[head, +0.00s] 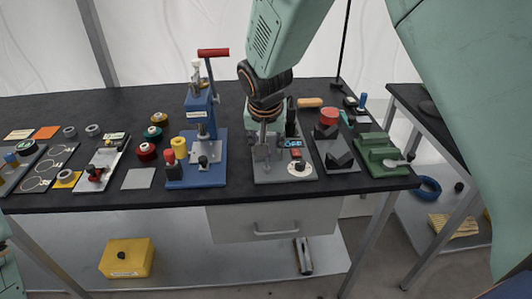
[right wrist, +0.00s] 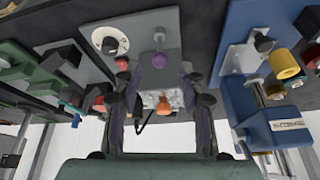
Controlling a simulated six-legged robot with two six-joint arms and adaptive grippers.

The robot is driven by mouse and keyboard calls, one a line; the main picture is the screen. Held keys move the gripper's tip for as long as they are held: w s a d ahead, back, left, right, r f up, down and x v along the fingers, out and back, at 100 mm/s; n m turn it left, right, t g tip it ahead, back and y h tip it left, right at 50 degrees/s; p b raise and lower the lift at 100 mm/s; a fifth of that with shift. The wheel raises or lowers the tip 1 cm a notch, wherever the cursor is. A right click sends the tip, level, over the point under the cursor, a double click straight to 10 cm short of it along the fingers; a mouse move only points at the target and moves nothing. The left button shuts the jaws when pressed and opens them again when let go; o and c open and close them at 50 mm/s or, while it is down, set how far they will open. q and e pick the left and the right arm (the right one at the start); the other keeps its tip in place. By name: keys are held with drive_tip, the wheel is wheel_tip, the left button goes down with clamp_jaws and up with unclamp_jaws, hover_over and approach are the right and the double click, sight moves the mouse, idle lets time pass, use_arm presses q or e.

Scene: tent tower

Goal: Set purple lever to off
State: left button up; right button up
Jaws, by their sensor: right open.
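The purple lever (right wrist: 159,60) shows in the right wrist view as a rounded purple knob on a grey panel (right wrist: 135,24). My right gripper (right wrist: 156,80) is open, with one finger on each side of the lever's line; I see nothing held between the fingers. I cannot tell whether the fingers touch the lever. In the head view my right gripper (head: 264,140) is over the grey panel (head: 270,178), and the lever is not clearly visible there. I cannot tell which setting the lever is in. My left gripper is not in view.
A white dial with a black knob (head: 300,167) is on the same panel. A blue press with a red handle (head: 205,172) stands left of it. A grey plate with a red cylinder (head: 328,118) and a green vise (head: 381,152) stand to the right.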

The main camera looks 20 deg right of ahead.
drive_tip(key=b+x, duration=0.1)
drive_tip(key=x, duration=0.6)
drive_tip(key=shift+s, duration=0.1)
drive_tip(key=shift+f, duration=0.4)
clamp_jaws()
